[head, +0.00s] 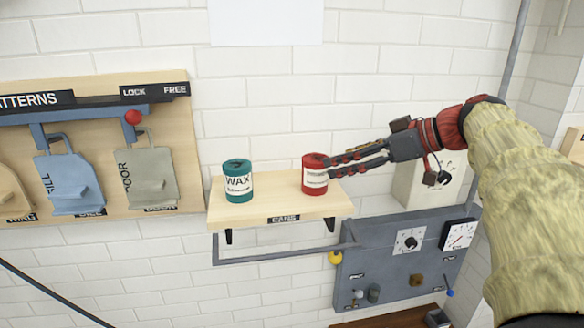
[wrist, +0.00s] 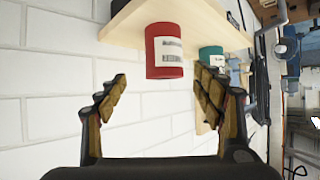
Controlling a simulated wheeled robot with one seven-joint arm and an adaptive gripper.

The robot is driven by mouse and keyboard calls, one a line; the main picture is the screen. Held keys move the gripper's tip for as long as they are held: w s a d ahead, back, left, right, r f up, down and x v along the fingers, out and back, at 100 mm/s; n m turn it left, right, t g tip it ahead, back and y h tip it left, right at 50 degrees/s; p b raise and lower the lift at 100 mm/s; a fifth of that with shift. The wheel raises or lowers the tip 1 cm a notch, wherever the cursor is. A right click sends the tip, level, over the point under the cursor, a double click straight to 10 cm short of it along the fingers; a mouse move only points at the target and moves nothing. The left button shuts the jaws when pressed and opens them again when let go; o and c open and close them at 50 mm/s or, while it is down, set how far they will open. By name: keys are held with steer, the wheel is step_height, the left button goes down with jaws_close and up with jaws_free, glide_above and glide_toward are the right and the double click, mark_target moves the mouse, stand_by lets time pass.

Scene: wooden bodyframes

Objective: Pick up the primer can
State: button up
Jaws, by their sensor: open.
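A red can (head: 314,176) with a white label stands upright at the right of a small wooden shelf (head: 275,212). Its label is too small to read; the teal can (head: 238,182) to its left reads WAX. My gripper (head: 329,166) comes from the right, with its fingertips close to the red can's right side. In the wrist view my gripper (wrist: 158,82) is open and empty, and the red can (wrist: 164,50) shows ahead, between the fingers' lines but beyond the tips. I cannot tell whether a fingertip touches it.
A pattern board (head: 160,92) with hanging plates is on the wall at left. A grey panel (head: 385,262) with dials and knobs sits below right of the shelf. A gap separates the cans.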

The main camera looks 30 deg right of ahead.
mark_target(316, 158)
steer(key=p+x, duration=0.1)
steer(key=x, duration=0.2)
steer(key=shift+r, duration=0.25)
steer(key=w+a+p, duration=0.1)
steer(key=w+a+f+p, duration=0.1)
steer(key=w, duration=0.1)
steer(key=shift+w+a+f, duration=0.1)
steer(key=shift+w+a, duration=0.05)
steer(key=shift+a, duration=0.25)
steer(key=shift+w+f, duration=0.25)
steer(key=shift+w, duration=0.05)
steer(key=shift+a, duration=0.1)
steer(key=shift+s, duration=0.1)
steer(key=shift+c, duration=0.2)
steer(key=shift+c, duration=1.1)
steer(key=c, duration=1.3)
